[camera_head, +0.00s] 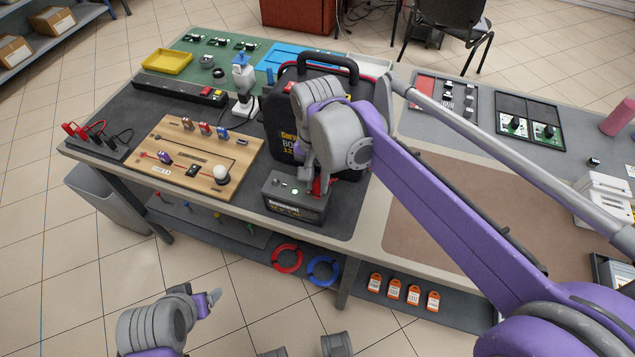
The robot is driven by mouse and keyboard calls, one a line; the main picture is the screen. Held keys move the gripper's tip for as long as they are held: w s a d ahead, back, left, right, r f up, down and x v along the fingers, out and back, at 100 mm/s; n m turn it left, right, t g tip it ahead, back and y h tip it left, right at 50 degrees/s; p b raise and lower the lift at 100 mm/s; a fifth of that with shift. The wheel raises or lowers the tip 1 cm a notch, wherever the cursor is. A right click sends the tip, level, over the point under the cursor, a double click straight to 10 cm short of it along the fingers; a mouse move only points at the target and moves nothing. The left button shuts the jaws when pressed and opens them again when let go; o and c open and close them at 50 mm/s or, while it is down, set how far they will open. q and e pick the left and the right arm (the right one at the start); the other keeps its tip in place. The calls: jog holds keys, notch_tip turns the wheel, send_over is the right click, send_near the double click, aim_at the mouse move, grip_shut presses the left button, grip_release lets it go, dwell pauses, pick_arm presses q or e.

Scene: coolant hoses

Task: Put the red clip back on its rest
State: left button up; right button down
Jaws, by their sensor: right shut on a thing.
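A red clip (323,187) shows at the right end of the dark battery (290,205), on the front edge of the workbench. My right gripper (315,184) reaches down over that end of the battery and is shut on the red clip. The gripper and wrist hide part of the clip, and I cannot tell whether it still touches a terminal. A dark rest plate (100,151) at the bench's left corner carries other red and black clips (97,128). My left gripper (210,302) is low in front of the bench, away from everything; its finger gap is unclear.
A black booster case (278,126) stands right behind the battery. A wooden circuit board (190,186) lies between the rest plate and the battery. A black power strip (178,90) and a white-grey upright tool (244,88) stand behind it. The brown mat (450,225) is clear.

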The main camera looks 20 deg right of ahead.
aim_at(317, 180)
notch_tip(317, 180, up, 10)
jog(key=shift+f+p, duration=0.2)
jog(key=shift+p, duration=0.35)
notch_tip(317, 180, up, 3)
jog(key=p, duration=0.2)
jog(key=shift+r+p, duration=0.2)
jog(key=shift+p, duration=0.1)
jog(key=shift+s+f, duration=0.1)
